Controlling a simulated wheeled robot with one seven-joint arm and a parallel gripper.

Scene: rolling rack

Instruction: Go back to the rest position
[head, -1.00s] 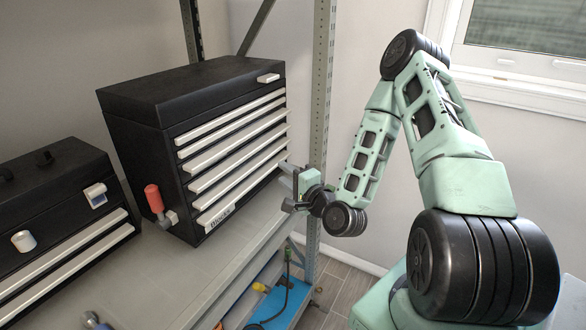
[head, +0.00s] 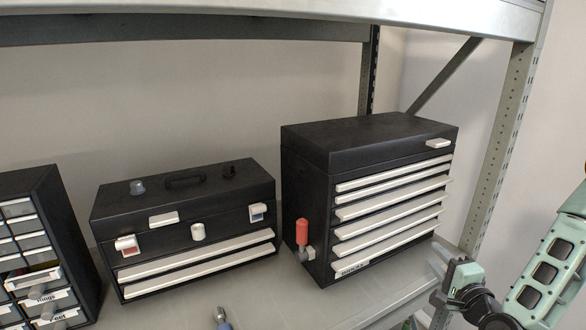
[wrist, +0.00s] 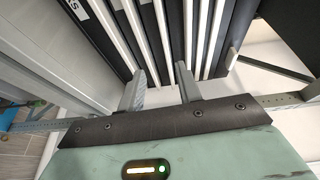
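My gripper (head: 447,272) is at the right of the head view, in front of the right end of the shelf, beside the large black drawer chest (head: 370,145). In the wrist view my gripper (wrist: 160,82) has its two fingers apart, with nothing between them. The fingers point toward the chest's white drawer pulls (wrist: 165,35). All of the chest's drawers look shut in the head view. Most of my arm is cut off at the right edge.
A smaller black toolbox (head: 185,215) and a black small-parts cabinet (head: 45,245) stand to the left on the grey shelf (head: 275,295). A rack post (head: 500,130) rises at the right. An upper shelf beam (head: 300,10) runs overhead.

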